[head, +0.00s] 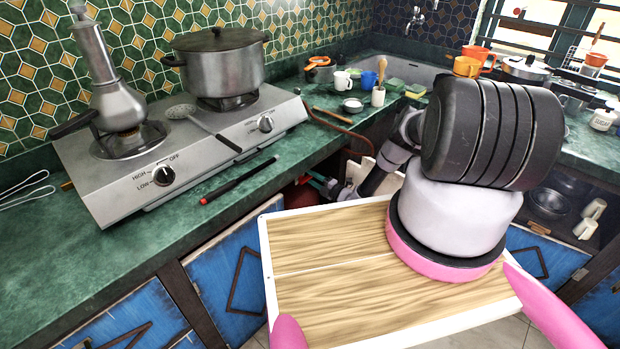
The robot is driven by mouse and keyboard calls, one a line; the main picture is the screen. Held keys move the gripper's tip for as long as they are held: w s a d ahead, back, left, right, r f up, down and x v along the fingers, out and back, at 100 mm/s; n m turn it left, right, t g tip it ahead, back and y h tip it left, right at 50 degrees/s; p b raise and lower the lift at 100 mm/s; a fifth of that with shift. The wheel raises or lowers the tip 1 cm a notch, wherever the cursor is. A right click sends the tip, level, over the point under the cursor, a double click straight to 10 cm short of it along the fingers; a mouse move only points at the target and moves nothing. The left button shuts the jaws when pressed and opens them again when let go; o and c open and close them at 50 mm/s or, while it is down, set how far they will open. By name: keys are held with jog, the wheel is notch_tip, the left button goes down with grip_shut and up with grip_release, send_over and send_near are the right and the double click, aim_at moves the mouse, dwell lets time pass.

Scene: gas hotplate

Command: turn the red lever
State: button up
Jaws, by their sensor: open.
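Something small and red (303,181) shows in the dark opening under the counter, left of my arm's far end. It may be the red lever, but it is too small and shaded to be sure. My gripper (322,184) is low in that same opening, close to the right of the red part. It is small and dark in the picture, and its jaws are open. I cannot tell whether it touches the red part. My own arm hides much of the opening to the right.
The green counter edge (215,222) runs above and left of the opening. A brown hose (330,124) bends over the edge. A black, red-tipped stick (238,181) lies in front.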

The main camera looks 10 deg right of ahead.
jog(key=v, duration=1)
jog(key=shift+d, duration=0.1)
